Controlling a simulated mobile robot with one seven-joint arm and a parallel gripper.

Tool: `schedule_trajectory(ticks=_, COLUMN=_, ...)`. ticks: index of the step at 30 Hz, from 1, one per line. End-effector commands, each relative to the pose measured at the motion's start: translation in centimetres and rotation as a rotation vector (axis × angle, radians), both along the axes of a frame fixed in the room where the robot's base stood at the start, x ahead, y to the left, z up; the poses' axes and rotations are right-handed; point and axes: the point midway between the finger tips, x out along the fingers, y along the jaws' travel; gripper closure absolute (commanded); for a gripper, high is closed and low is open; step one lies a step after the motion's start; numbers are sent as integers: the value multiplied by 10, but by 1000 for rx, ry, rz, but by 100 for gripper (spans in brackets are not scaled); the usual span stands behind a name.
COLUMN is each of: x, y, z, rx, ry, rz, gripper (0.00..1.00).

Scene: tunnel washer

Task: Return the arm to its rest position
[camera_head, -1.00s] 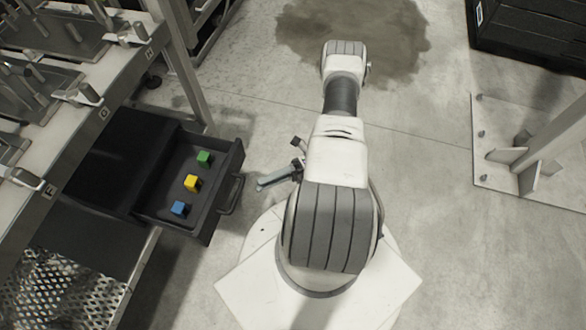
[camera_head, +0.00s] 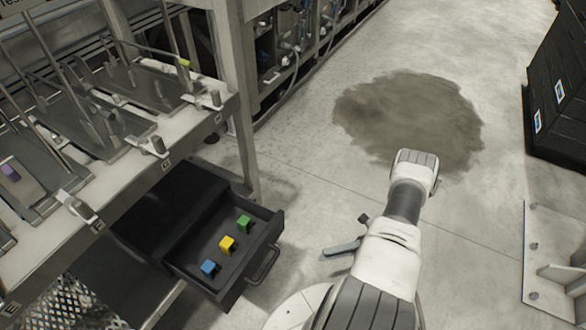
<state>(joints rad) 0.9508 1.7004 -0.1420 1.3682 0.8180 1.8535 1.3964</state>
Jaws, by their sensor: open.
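My white and grey arm (camera_head: 385,255) stands at the lower right of the middle, folded, with its elbow reaching up the picture. My gripper (camera_head: 344,238) shows in part at the arm's left side, open, with two dark grey fingers apart and nothing visible between them. It is over the floor, to the right of an open black drawer (camera_head: 273,232) and apart from its handle. The rest of the gripper is hidden behind the arm.
The drawer holds a blue cube (camera_head: 208,268), a yellow cube (camera_head: 227,243) and a green cube (camera_head: 244,223). A metal workbench (camera_head: 190,140) with fixtures fills the left. A dark stain (camera_head: 410,115) marks the open floor. Black crates (camera_head: 560,95) and a steel base plate (camera_head: 550,260) stand right.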

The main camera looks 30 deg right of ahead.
Motion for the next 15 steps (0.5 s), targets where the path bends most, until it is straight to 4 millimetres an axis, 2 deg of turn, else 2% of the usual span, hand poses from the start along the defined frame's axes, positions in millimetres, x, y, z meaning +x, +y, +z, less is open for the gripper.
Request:
schedule_trajectory(ticks=5, x=1, y=0, z=1, rx=-4, ry=-5, rz=3, gripper=53)
schedule_trajectory(ticks=8, x=7, y=-3, z=10, rx=-35, ry=-32, rz=24, gripper=53)
schedule_trajectory(ticks=11, x=19, y=-8, z=28, rx=-99, ry=-94, rz=69, gripper=53)
schedule_trajectory(ticks=15, x=39, y=-12, z=65, rx=-219, ry=-225, rz=165, gripper=53)
